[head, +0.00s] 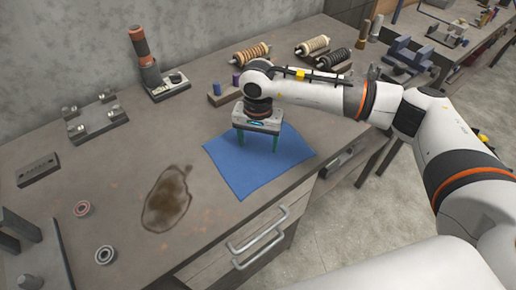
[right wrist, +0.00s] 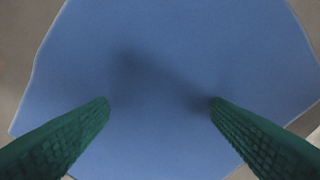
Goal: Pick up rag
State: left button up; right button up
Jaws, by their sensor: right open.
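A blue rag (head: 238,172) lies flat on the workbench, near its front edge, in the head view. It fills most of the right wrist view (right wrist: 160,80). My right gripper (head: 258,150) points straight down over the rag, its green fingers spread apart. In the right wrist view the two fingertips (right wrist: 160,103) are wide apart with only the rag's flat surface beyond them. I cannot tell whether the tips touch the cloth. My left gripper is not in view.
The workbench (head: 120,170) has a brown stain (head: 167,198) left of the rag. Two small rings (head: 104,254) lie farther left. Spools (head: 250,54) and a small block with pegs (head: 222,96) stand behind my right gripper. Drawers with handles (head: 260,245) are below the front edge.

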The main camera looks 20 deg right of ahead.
jog(key=shift+c, duration=0.4)
jog(key=shift+s+f, duration=0.1)
grip_shut()
notch_tip(320, 180, up, 12)
jog(key=p, duration=0.5)
notch_tip(320, 180, up, 9)
jog(key=p, duration=0.3)
jog(key=shift+p, duration=0.3)
